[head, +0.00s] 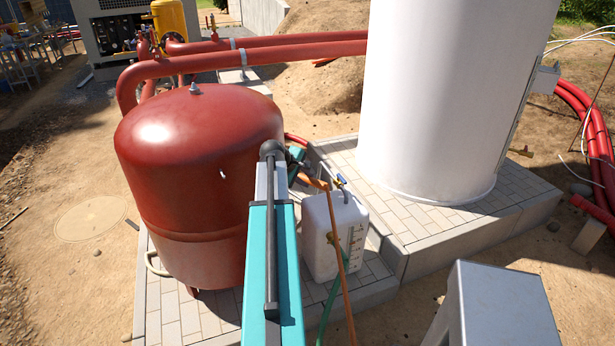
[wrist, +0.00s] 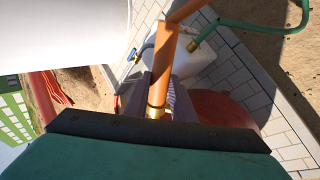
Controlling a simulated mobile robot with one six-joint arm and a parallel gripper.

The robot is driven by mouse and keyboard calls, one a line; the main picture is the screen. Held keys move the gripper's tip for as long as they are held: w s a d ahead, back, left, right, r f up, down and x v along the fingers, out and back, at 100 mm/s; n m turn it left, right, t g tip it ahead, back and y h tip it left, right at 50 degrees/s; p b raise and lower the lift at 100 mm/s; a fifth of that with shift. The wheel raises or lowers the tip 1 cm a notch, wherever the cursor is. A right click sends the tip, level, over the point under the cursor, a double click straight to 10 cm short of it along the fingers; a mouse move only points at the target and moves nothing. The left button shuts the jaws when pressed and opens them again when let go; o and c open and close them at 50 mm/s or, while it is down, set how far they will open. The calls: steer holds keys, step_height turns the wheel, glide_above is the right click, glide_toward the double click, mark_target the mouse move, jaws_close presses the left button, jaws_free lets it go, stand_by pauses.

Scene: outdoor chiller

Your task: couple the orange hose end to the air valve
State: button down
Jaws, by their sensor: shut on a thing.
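The orange hose (wrist: 164,62) runs between the two fingers of my gripper (wrist: 160,88) in the wrist view. Its brass end (wrist: 155,112) shows close to the palm. In the head view the orange hose (head: 339,255) slopes down past the white canister, and my arm hides most of the gripper. I cannot tell whether this is the air valve.
The red tank (head: 195,150) stands left of my arm. The white canister (head: 322,235) stands on paving (head: 375,275), with a green hose (head: 331,300) at its front. A tall white cylinder (head: 445,90) rises behind. A grey box (head: 497,305) is at front right.

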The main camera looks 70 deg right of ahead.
mark_target(300, 175)
steer(key=shift+s+d, duration=0.2)
steer(key=shift+s, duration=0.2)
steer(key=shift+s+a+r, duration=0.1)
steer(key=shift+s, duration=0.05)
steer(key=shift+w+d, duration=0.2)
steer(key=shift+w, duration=0.45)
steer(key=shift+w+d, duration=0.25)
steer(key=shift+w, duration=0.35)
steer(key=shift+w+d, duration=0.2)
steer(key=shift+w, duration=0.45)
steer(key=shift+w+d, duration=0.15)
steer(key=shift+w, duration=0.8)
steer(key=shift+w, duration=0.1)
steer(key=shift+w+d, duration=0.2)
steer(key=shift+w, duration=0.35)
steer(key=shift+w+d, duration=0.15)
steer(key=shift+w, duration=0.35)
steer(key=shift+w+d, duration=0.2)
steer(key=shift+w, duration=0.65)
